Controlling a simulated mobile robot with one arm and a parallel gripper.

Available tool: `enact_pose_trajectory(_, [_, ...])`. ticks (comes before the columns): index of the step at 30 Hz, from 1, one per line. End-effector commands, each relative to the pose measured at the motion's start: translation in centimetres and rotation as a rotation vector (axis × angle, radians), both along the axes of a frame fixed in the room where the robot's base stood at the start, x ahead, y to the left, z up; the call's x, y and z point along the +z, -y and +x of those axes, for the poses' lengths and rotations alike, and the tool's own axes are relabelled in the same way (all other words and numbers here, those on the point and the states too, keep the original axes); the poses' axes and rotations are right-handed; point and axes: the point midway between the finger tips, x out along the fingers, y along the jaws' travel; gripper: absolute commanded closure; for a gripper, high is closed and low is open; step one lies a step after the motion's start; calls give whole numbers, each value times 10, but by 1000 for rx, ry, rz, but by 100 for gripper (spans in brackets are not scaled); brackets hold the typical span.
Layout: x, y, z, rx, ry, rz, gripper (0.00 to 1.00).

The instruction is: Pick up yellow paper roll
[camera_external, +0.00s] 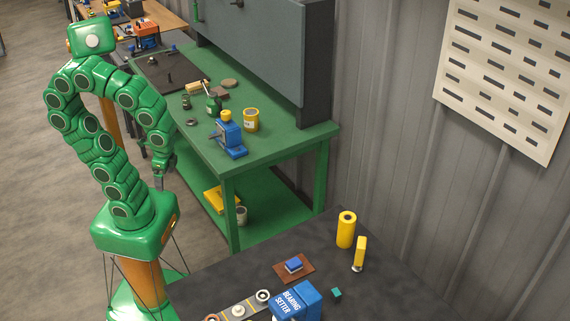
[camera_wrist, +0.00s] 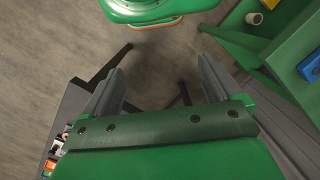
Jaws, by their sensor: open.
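The yellow paper roll (camera_external: 346,230) stands upright on the dark table at the lower right of the external view, with a dark hole in its top. My gripper (camera_external: 160,182) hangs beside the left end of the green workbench, well to the left of the roll. The roll does not show in the wrist view.
The dark table (camera_external: 390,290) also holds a blue bearing setter (camera_external: 297,300), a brown pad with a blue block (camera_external: 294,267) and a small teal cube (camera_external: 336,293). The green workbench (camera_external: 275,150) with several items stands between my arm and the grey wall.

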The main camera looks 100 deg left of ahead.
Motion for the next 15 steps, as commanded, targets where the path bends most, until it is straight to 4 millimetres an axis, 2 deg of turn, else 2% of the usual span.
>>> enact_pose_trajectory(1, [-2,17,1,-44,-8,-51,8])
enact_pose_trajectory(5, [-4,25,14,-55,13,-72,8])
enact_pose_trajectory(7, [-5,32,32,-59,50,-91,8])
enact_pose_trajectory(11, [-6,50,80,-64,152,-138,8])
enact_pose_trajectory(15, [-2,70,138,-60,280,-188,8])
